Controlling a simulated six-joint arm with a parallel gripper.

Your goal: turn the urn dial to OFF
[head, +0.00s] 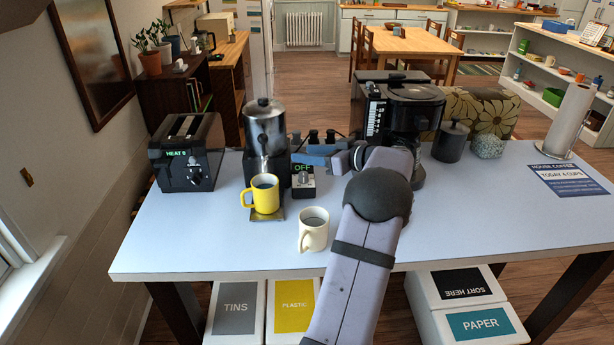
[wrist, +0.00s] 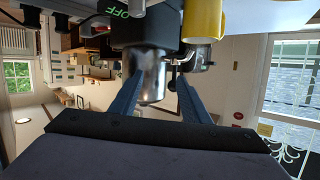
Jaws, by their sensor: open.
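The silver urn (head: 264,128) stands on a black base at the table's left part, and its metal body also shows upside down in the wrist view (wrist: 150,78). I cannot tell whether the box is joined to the urn. The display also shows in the wrist view (wrist: 124,11). My gripper (head: 299,154) is open and empty, above and behind the box, its fingers pointing left towards the urn. In the wrist view, its blue fingers (wrist: 159,78) are apart.
A yellow mug (head: 264,194) stands before the urn, and a cream mug (head: 313,230) nearer the front edge. A black toaster (head: 188,155) reading HEAT is at left. A coffee maker (head: 415,105) stands behind my arm. The table's right front is clear.

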